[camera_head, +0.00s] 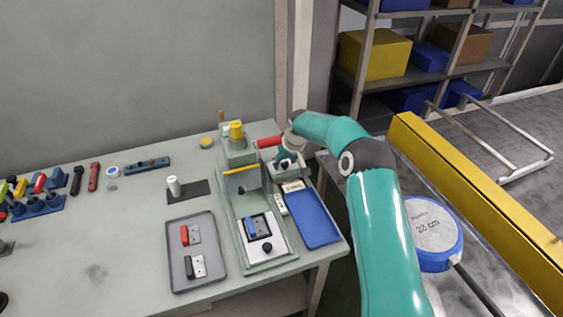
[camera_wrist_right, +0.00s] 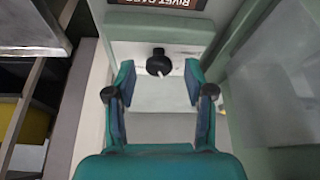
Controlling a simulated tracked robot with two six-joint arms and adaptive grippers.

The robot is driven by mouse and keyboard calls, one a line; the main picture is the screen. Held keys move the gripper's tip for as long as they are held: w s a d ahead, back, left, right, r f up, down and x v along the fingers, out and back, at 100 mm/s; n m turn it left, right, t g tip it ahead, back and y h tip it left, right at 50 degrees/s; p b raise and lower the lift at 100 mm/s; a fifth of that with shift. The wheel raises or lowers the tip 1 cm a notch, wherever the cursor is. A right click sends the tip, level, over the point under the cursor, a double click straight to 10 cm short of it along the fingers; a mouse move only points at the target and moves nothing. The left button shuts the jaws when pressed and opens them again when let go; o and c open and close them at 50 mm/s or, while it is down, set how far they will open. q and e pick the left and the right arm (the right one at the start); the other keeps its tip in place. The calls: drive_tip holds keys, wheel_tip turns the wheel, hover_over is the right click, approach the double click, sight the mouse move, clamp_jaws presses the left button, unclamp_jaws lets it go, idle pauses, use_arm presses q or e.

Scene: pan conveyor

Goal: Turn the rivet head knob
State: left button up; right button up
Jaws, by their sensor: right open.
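The green riveting machine (camera_head: 237,155) stands on the workbench, with a yellow cap on top and a red handle (camera_head: 268,142) at its side. My right gripper (camera_head: 287,160) is beside the machine, at its right, pointing down. In the right wrist view a small black knob (camera_wrist_right: 158,62) sticks out of a pale panel, below a dark label that is cut off at the top. My right gripper (camera_wrist_right: 159,74) is open, with its two fingers on either side of the knob and apart from it. My left gripper is not in view.
A blue tray (camera_head: 312,232) lies right of the machine. A grey tray (camera_head: 176,275) with red and black parts lies to the left. A white slide plate (camera_head: 281,246) carries a blue part and another black knob (camera_head: 267,247). The bench's left middle is mostly clear.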

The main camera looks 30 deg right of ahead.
drive_tip(key=v, duration=1.1)
drive_tip(key=shift+r, duration=0.4)
drive_tip(key=shift+s, duration=0.1)
wheel_tip(320, 180, up, 4)
drive_tip(key=s+a+m+b, duration=0.1)
drive_tip(key=s+b, duration=0.1)
drive_tip(key=b, duration=0.2)
drive_tip(key=shift+h, duration=0.3)
drive_tip(key=p+x, duration=0.3)
drive_tip(key=x, duration=1.3)
drive_tip(key=shift+f, duration=0.25)
clamp_jaws()
